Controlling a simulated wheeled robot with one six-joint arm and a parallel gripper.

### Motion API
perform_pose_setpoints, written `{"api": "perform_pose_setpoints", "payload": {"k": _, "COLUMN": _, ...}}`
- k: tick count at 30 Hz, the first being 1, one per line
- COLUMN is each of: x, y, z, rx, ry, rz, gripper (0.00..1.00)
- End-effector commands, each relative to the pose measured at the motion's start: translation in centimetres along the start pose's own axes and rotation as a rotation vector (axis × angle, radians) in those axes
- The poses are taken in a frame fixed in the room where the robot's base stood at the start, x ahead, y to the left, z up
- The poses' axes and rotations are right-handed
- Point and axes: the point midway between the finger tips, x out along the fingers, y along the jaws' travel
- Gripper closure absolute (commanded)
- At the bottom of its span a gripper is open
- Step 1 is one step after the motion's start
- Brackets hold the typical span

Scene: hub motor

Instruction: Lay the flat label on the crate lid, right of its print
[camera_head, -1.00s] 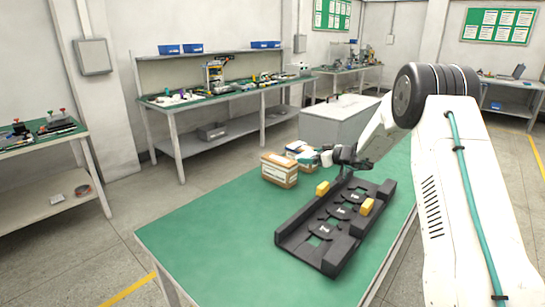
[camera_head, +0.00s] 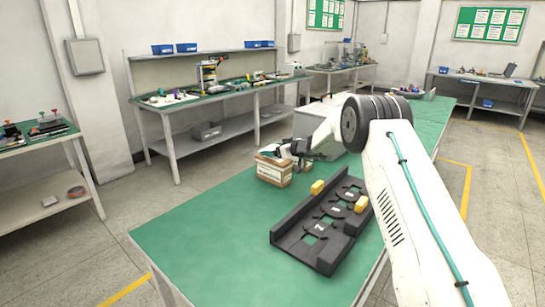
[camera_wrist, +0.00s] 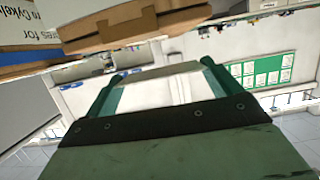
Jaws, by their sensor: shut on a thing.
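A small cardboard crate (camera_head: 272,172) with a printed label on its side stands on the green table. My gripper (camera_head: 287,152) is at the crate's upper right, close above or beside it; I cannot tell whether they touch. In the wrist view, the teal fingers of my gripper (camera_wrist: 165,80) hold a flat white piece, which looks like the label (camera_wrist: 165,93). Brown cardboard (camera_wrist: 135,25) and white surfaces with black print show upside of the fingers, at the top left. The crate lid's print is not clear in the head view.
A black fixture tray (camera_head: 300,245) lies on the green table (camera_head: 195,235), with a yellow block (camera_head: 317,187) and another yellow block (camera_head: 361,204) at it. The table's front left is clear. A grey bin (camera_head: 410,92) stands at the far end.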

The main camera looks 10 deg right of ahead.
Motion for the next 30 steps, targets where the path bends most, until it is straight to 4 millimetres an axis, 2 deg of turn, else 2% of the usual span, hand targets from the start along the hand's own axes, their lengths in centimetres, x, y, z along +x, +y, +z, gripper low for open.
{"api": "perform_pose_setpoints", "payload": {"k": 3, "x": 1.7, "y": -0.4, "z": -0.3, "rx": -0.002, "ry": 0.0, "rz": -0.003, "gripper": 0.31}}
{"api": "perform_pose_setpoints", "payload": {"k": 6, "x": 2.0, "y": -0.2, "z": 1.8, "rx": 0.003, "ry": -0.003, "rz": -0.001, "gripper": 0.31}}
{"api": "perform_pose_setpoints", "payload": {"k": 9, "x": 2.2, "y": -0.2, "z": 2.7, "rx": 0.001, "ry": -0.001, "rz": -0.001, "gripper": 0.31}}
{"api": "perform_pose_setpoints", "payload": {"k": 20, "x": 2.3, "y": -0.2, "z": 3.1, "rx": 0.001, "ry": 0.0, "rz": -0.001, "gripper": 0.31}}
{"api": "perform_pose_setpoints", "payload": {"k": 21, "x": 2.3, "y": -0.2, "z": 3.1, "rx": 0.0, "ry": 0.0, "rz": -0.001, "gripper": 0.07}}
{"api": "perform_pose_setpoints", "payload": {"k": 22, "x": 2.3, "y": -0.2, "z": 3.1, "rx": 0.0, "ry": 0.0, "rz": -0.001, "gripper": 0.0}}
{"api": "perform_pose_setpoints", "payload": {"k": 30, "x": 2.1, "y": -0.2, "z": 3.1, "rx": 0.0, "ry": 0.0, "rz": 0.0, "gripper": 0.0}}
